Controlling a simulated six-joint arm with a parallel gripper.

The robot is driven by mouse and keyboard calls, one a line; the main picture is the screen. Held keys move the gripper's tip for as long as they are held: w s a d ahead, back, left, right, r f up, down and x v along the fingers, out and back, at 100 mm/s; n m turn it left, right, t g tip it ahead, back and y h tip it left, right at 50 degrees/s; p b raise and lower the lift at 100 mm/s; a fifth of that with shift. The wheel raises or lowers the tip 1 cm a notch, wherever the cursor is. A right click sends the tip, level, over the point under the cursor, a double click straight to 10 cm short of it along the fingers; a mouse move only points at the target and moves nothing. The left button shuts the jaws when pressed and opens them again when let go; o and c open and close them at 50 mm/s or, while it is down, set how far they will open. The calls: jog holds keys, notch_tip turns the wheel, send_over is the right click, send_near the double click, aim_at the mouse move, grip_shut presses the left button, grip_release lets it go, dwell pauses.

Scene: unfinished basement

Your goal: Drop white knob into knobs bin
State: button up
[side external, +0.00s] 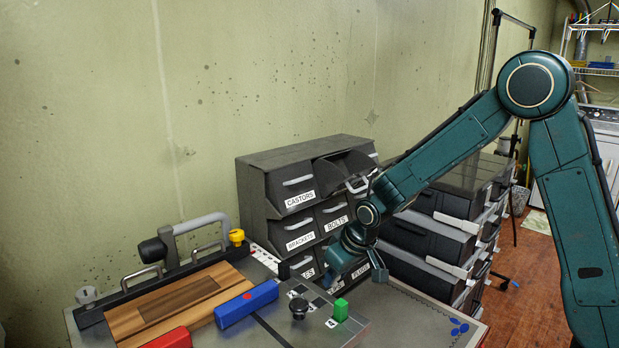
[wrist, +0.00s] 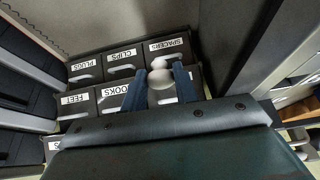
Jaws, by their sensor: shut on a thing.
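My gripper (side external: 355,274) points down in front of the lower bins of a dark bin cabinet (side external: 262,160). In the wrist view its two blue fingers (wrist: 160,70) are closed on a rounded white knob (wrist: 162,88). The knob is hidden in the side view. I cannot read a KNOBS label in either view. In the side view a top-row bin (side external: 343,166) is tilted open, its label hidden by my arm. The wrist view shows PLUGS, CLIPS, SPACERS and FEET; another label is partly covered by a finger.
Dark drawers (side external: 425,240) stand right of the cabinet.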

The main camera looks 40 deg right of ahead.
aim_at(348, 154)
jog(key=w+a+r+n, duration=0.1)
jog(key=w+a+r, duration=0.15)
jog(key=r, duration=1.25)
jog(key=w+a+r, duration=0.2)
jog(key=w+r, duration=0.1)
jog(key=r, duration=1.2)
jog(key=w+d+f+n+y, duration=0.1)
jog(key=d, duration=0.7)
jog(key=w+d+f+n, duration=0.1)
jog(key=d+f+n, duration=0.1)
jog(key=d, duration=0.6)
jog(key=shift+w+d+n+y, duration=0.15)
jog(key=shift+w+n+y, duration=0.15)
jog(key=shift+y, duration=0.1)
jog(key=shift+f, duration=0.1)
jog(key=shift+f, duration=1.9)
